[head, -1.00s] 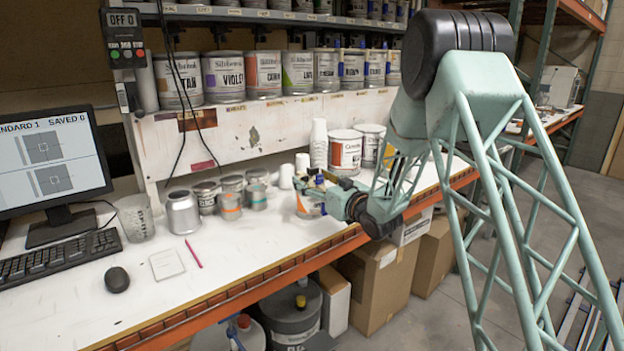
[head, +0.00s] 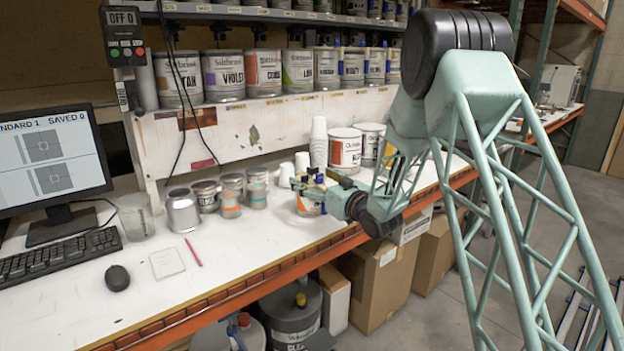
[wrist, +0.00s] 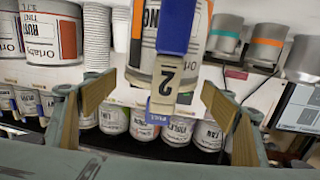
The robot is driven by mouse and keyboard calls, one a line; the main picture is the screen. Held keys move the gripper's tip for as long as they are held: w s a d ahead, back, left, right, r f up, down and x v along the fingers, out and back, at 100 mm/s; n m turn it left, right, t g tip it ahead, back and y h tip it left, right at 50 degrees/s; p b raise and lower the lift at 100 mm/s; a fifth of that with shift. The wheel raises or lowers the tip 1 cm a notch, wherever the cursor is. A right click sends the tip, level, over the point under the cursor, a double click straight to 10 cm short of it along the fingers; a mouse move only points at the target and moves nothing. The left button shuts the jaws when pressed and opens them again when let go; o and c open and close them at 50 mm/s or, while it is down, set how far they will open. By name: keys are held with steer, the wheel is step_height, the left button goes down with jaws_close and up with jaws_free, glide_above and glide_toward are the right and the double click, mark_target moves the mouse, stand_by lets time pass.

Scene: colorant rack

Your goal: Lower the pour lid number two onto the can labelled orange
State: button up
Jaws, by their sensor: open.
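Pour lid number two (wrist: 178,75) shows in the wrist view as a blue part with a pale tag marked 2. It lies over a can (wrist: 150,45) with an orange-and-white label, whose lettering is partly hidden. The lid appears to sit at the can's top, but I cannot tell whether it is fully seated. My gripper (wrist: 160,84) is open, with one tan pad on each side of the tag and a gap to both.
Small grey cans (head: 205,195) stand left of my gripper. White cup stacks (head: 319,142) and larger cans (head: 345,150) stand behind it. A shelf row of colorant cans (head: 263,74) is above. The bench front near the pink pencil (head: 194,252) is mostly clear.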

steer(key=shift+s+d, duration=0.1)
steer(key=v, duration=1.1)
steer(key=shift+s+d, duration=0.2)
steer(key=shift+s, duration=0.1)
steer(key=shift+d+r, duration=0.1)
steer(key=shift+r, duration=0.05)
steer(key=s+d+r+m+g+h, duration=0.1)
steer(key=s+d+r+h, duration=0.2)
steer(key=d+r, duration=0.15)
steer(key=s+d+r+m+h, duration=0.1)
steer(key=s+d+r+h, duration=0.25)
steer(key=d, duration=0.25)
steer(key=s+d+r+m+g+h, duration=0.1)
steer(key=s+d+r+h, duration=0.1)
steer(key=s+d, duration=0.35)
steer(key=s+d+r+m+g+h, duration=0.1)
steer(key=s+d+r+m+h, duration=0.15)
steer(key=s, duration=0.55)
steer(key=s+d+m+g, duration=0.2)
steer(key=s+g, duration=0.5)
steer(key=s, duration=3.7)
steer(key=shift+s+d+f+p, duration=0.35)
steer(key=shift+s+d+f, duration=0.1)
steer(key=shift+d, duration=0.15)
